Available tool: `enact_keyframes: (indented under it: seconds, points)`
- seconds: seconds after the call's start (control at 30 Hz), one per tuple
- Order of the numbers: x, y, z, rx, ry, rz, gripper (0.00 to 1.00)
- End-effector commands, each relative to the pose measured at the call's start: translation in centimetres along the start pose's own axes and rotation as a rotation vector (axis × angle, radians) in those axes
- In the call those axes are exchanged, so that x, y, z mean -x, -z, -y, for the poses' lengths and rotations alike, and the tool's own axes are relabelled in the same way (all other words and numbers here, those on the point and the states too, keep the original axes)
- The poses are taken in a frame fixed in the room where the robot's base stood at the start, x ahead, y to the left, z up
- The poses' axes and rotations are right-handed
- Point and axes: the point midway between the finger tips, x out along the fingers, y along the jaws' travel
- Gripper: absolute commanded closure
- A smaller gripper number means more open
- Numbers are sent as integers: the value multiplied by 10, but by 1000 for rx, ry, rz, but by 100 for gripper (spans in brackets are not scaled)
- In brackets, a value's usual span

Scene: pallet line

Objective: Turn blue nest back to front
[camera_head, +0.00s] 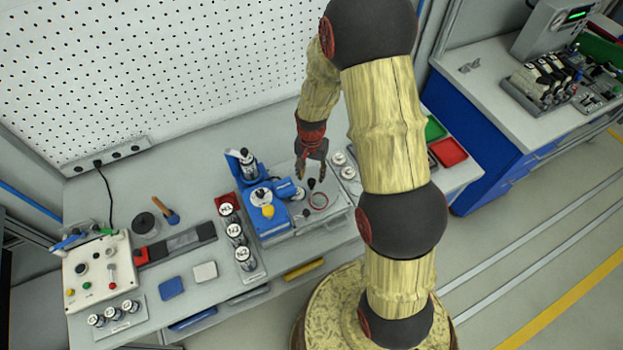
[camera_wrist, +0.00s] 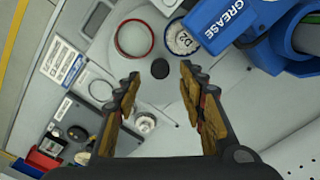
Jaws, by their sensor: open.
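My gripper (camera_head: 310,176) is open and empty above the light grey plate (camera_head: 290,222) in front of the blue grease unit (camera_head: 266,214). In the wrist view its fingertips (camera_wrist: 160,73) stand on either side of a black round knob (camera_wrist: 160,68), which appears below them. A red ring nest (camera_wrist: 122,53) lies on the plate, empty; it also shows in the head view (camera_head: 319,208). A pale ring (camera_wrist: 80,88) lies farther left.
A rack of labelled cans (camera_head: 236,232) stands left of the grease unit. White-topped parts (camera_head: 340,159) sit right of my gripper, with green (camera_head: 434,129) and red (camera_head: 449,152) trays beyond. A control box (camera_head: 98,270) stands at far left.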

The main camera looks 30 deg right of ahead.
Motion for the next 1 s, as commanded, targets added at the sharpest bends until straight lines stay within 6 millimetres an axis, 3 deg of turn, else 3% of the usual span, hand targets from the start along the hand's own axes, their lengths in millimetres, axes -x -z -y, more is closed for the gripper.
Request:
enact_keyframes:
  seconds: [0.1,0.3,0.63,1.0]
  points:
    - [-18,-1,0,1,-2,2,60]
    - [-36,0,0,1,0,0,60]
    - [-40,0,0,1,1,-1,60]
    - [-40,0,0,2,1,-1,80]
